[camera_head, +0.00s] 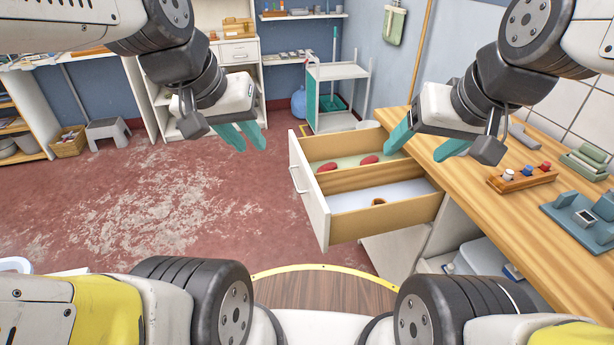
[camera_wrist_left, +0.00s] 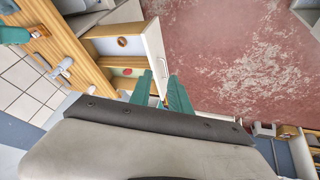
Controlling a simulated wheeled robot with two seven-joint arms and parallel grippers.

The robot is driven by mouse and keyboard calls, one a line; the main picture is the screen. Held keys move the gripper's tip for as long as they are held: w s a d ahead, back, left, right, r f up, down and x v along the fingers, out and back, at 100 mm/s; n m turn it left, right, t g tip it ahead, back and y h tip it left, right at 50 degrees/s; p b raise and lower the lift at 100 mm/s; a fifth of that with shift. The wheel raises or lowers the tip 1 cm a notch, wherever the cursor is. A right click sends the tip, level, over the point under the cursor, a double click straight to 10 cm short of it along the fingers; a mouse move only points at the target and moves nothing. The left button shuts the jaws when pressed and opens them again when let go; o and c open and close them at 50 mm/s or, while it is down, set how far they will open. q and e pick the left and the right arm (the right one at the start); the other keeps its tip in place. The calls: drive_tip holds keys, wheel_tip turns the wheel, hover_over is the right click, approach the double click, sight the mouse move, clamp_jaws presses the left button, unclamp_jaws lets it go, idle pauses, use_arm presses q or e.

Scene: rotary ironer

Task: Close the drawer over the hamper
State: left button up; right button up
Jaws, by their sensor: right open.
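The drawer (camera_head: 312,195) is pulled out from under the wooden counter, its white front facing left with a bar handle. A divider splits it into two compartments: one holds red items (camera_head: 369,160), the other a small brown item (camera_head: 379,202). The drawer front also shows in the left wrist view (camera_wrist_left: 155,45). A pale bin (camera_head: 480,257), possibly the hamper, is partly visible below the counter. My left gripper (camera_head: 240,137) is open and empty, left of the drawer front in the head view. My right gripper (camera_head: 426,146) is open and empty, over the drawer's counter end.
A white trolley (camera_head: 338,95) stands behind the drawer. The red floor left of the drawer is clear.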

use_arm(q)
drive_tip(key=w+f+n+g, duration=0.1)
drive_tip(key=w+f, duration=0.1)
drive_tip(key=w, duration=0.1)
drive_tip(key=w+f+n+g+h, duration=0.1)
drive_tip(key=w+f+n+g, duration=0.1)
drive_tip(key=f, duration=0.1)
drive_tip(key=w+f+n+g+h, duration=0.1)
drive_tip(key=w+f, duration=0.1)
drive_tip(key=w, duration=0.1)
drive_tip(key=shift+w+a+f+n+g, duration=0.1)
drive_tip(key=shift+w+f+n+g, duration=0.2)
drive_tip(key=shift+f+g, duration=0.1)
clamp_jaws()
drive_tip(key=w+a+f+n+g+h, duration=0.2)
drive_tip(key=w+f+n+h, duration=0.35)
drive_tip(key=f, duration=0.45)
drive_tip(key=n+t+h, duration=0.7)
drive_tip(key=n, duration=0.5)
approach(311, 205)
drive_tip(key=x, duration=0.6)
drive_tip(key=shift+w+d+f, duration=0.1)
drive_tip(key=shift+w+d, duration=0.15)
drive_tip(key=shift+d, duration=0.1)
